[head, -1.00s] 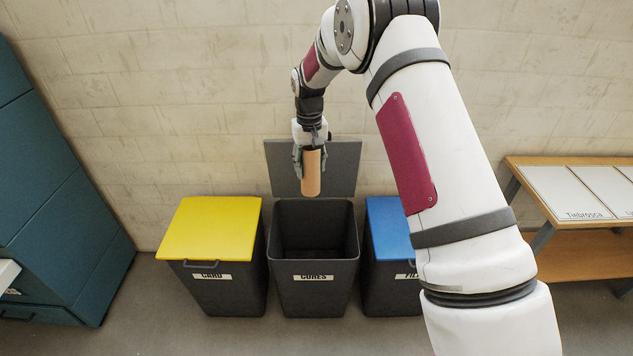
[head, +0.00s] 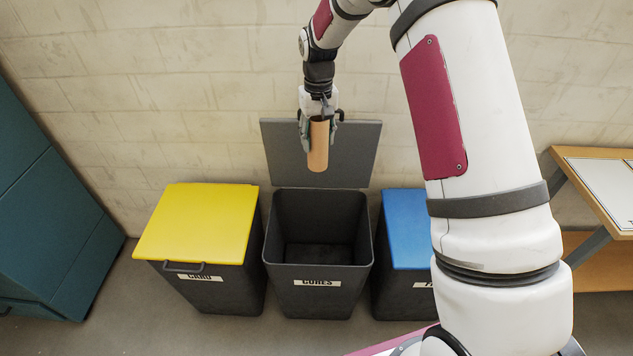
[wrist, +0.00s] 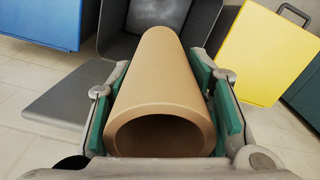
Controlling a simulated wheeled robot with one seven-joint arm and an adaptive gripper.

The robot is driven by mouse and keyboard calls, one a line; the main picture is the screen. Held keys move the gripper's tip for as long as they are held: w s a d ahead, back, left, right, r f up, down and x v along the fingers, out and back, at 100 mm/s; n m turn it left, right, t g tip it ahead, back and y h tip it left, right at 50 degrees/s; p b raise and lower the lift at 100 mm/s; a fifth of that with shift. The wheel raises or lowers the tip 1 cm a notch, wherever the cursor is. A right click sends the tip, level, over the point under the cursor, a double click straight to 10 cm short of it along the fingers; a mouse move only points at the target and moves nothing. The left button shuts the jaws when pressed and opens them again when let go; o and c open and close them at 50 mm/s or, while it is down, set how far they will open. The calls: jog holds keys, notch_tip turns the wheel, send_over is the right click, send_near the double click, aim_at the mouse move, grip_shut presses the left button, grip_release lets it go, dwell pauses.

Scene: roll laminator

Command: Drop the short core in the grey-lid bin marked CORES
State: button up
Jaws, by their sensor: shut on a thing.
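The short core (head: 318,148) is a brown cardboard tube. My gripper (head: 318,130) is shut on it and holds it near upright, in front of the raised lid in the head view. In the wrist view the core (wrist: 160,85) lies between the green pads of my gripper (wrist: 168,105), its hollow end toward the camera. The bin marked CORES (head: 316,282) stands below with its grey lid (head: 350,150) open against the wall. The bin looks empty inside. The core is above the bin's back part, clear of the rim in the picture.
A yellow-lid bin (head: 200,222) marked CARD stands to the left, lid shut. A blue-lid bin (head: 407,230) stands to the right, lid shut, its label partly hidden by my arm. A teal cabinet (head: 50,220) is at far left, a wooden table (head: 597,200) at far right.

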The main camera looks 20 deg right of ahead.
jog(key=w+f+b, duration=0.3)
jog(key=f+b, duration=1.1)
jog(key=b, duration=0.3)
jog(key=s+f+b, duration=0.3)
jog(key=f+b, duration=0.5)
jog(key=b, duration=0.1)
jog(key=s+f+b, duration=0.3)
jog(key=f+b, duration=0.5)
jog(key=b, duration=0.1)
jog(key=w+r+n+p, duration=0.3)
jog(key=r+p, duration=0.9)
jog(key=p, duration=1.4)
notch_tip(320, 180, down, 7)
jog(key=b, duration=0.3)
jog(key=shift+w+d+f, duration=0.15)
jog(key=shift+d, duration=0.05)
jog(key=o, duration=1.3)
